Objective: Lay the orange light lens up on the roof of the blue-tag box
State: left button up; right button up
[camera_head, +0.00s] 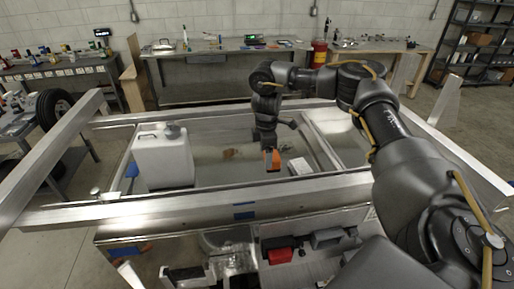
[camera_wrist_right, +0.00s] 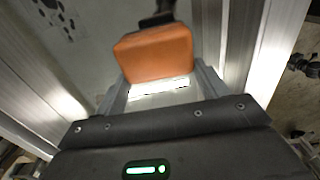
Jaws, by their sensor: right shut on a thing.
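The orange light lens (camera_head: 277,159) is at the fingertips of my right gripper (camera_head: 270,150), over the trailer bed behind the front aluminium rail. In the right wrist view the lens (camera_wrist_right: 155,53) is a rounded orange block, with my right gripper (camera_wrist_right: 158,85) shut on it. A small blue tag (camera_head: 243,205) shows on the metal near the front middle, above an open-fronted box (camera_head: 340,218) with things inside. I cannot tell for sure where that box's roof ends and the rail begins. My left gripper is not in view.
A white jug (camera_head: 163,158) stands in the trailer bed at the left. A red case (camera_head: 280,256) sits inside the open-fronted box. Aluminium rails (camera_head: 180,213) border the bed. Workbenches stand behind.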

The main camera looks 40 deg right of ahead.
jog(key=shift+w+d+f, duration=0.1)
jog(key=shift+w+f, duration=0.05)
jog(key=shift+f, duration=0.05)
jog(key=shift+s+a+f, duration=0.25)
jog(key=shift+s+f, duration=0.1)
jog(key=shift+s, duration=0.2)
jog(key=shift+w+f, duration=0.2)
jog(key=shift+f, duration=0.75)
jog(key=shift+w+d+f, duration=0.1)
jog(key=shift+d+f, duration=0.05)
jog(key=shift+f, duration=0.75)
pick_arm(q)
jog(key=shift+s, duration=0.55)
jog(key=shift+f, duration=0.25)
pick_arm(e)
jog(key=shift+f, duration=0.5)
